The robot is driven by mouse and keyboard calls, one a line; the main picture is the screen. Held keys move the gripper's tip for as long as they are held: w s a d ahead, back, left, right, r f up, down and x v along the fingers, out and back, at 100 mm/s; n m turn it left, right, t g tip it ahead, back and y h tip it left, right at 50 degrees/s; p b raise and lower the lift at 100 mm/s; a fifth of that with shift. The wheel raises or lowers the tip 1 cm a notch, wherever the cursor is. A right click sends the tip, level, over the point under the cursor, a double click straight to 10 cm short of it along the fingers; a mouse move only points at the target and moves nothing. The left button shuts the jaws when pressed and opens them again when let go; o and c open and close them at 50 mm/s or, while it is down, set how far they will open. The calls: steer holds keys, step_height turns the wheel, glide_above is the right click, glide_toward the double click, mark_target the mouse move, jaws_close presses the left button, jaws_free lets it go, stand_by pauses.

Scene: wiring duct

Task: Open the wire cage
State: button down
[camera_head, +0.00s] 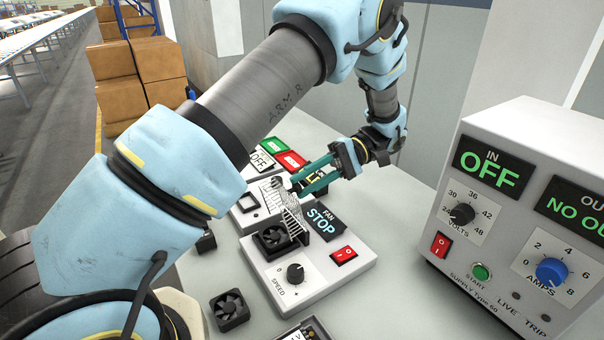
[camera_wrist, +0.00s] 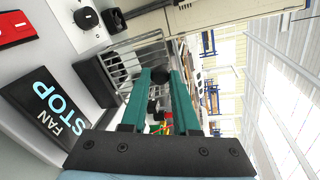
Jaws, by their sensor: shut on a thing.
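The wire cage (camera_head: 293,222) is tilted up on its side beside the black fan (camera_head: 271,238) on the white fan unit (camera_head: 335,262). The fan's top is uncovered. My gripper (camera_head: 296,184) has teal fingers and is shut at the raised end of the cage. In the wrist view the cage's bars (camera_wrist: 126,66) show left of the fingers, and a dark round piece lies between the fingertips (camera_wrist: 160,76). The exact grip is partly hidden by the fingers. The fan display (camera_head: 322,220) reads STOP.
A red rocker switch (camera_head: 344,255) and a speed knob (camera_head: 295,273) are on the unit. A loose fan (camera_head: 229,309) lies in front on the table. A power supply (camera_head: 530,220) reading OFF stands at the right. Other labelled panels lie behind the fan unit.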

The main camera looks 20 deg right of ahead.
steer(key=shift+w+d+f+y, duration=0.15)
steer(key=shift+d+y, duration=0.25)
steer(key=shift+y, duration=0.1)
steer(key=c, duration=0.7)
jaws_free()
steer(key=shift+o, duration=0.2)
step_height(320, 180, up, 10)
steer(key=p, duration=0.4)
steer(key=shift+p, duration=0.3)
